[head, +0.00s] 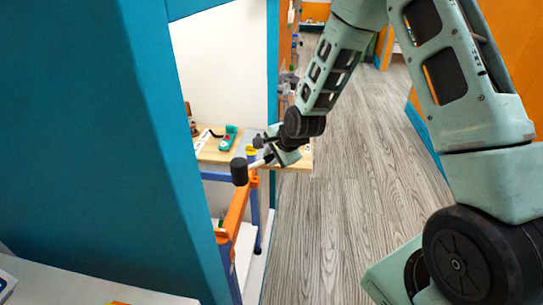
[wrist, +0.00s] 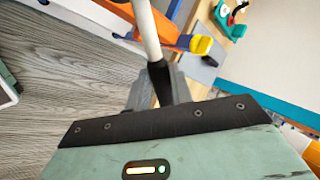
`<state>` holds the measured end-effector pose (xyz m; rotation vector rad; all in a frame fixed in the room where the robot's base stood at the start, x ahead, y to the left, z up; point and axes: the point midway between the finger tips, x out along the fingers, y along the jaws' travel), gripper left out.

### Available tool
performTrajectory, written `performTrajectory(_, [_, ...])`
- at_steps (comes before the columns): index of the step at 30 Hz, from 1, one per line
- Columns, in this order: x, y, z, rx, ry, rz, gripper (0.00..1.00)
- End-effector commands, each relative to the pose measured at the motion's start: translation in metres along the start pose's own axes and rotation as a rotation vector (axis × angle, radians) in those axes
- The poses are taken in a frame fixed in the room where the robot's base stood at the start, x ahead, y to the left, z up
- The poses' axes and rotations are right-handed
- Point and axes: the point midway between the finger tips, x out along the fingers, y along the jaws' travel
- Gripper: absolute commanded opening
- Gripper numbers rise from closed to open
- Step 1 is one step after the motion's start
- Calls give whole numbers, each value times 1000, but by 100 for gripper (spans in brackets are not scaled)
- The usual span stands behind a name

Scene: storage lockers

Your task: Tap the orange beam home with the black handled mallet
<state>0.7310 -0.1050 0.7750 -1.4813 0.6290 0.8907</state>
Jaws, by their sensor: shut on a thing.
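My gripper (head: 277,152) is shut on the black handle of the mallet (head: 239,172). In the head view the mallet's black head points left, on a pale shaft, and appears above the orange beam (head: 236,212); I cannot tell the gap between them. The beam slopes away between blue uprights. In the wrist view my gripper (wrist: 160,92) grips the mallet's black handle (wrist: 158,76); its white shaft runs up out of the picture, hiding the head. The orange beam (wrist: 110,20) passes behind the shaft, with a yellow piece (wrist: 201,45) at its end.
A wooden shelf (head: 212,154) carries a teal and red tool (head: 229,138). A large blue panel (head: 130,130) fills the left side, close by. A white surface (head: 75,288) lies at the lower left. Grey wood floor (head: 345,205) is open to the right.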

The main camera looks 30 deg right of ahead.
Motion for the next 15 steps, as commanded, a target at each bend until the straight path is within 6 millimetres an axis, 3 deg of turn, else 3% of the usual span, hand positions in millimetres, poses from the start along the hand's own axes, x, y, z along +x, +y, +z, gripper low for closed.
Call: performTrajectory(15, [53,36,-2,1,-1,0,0])
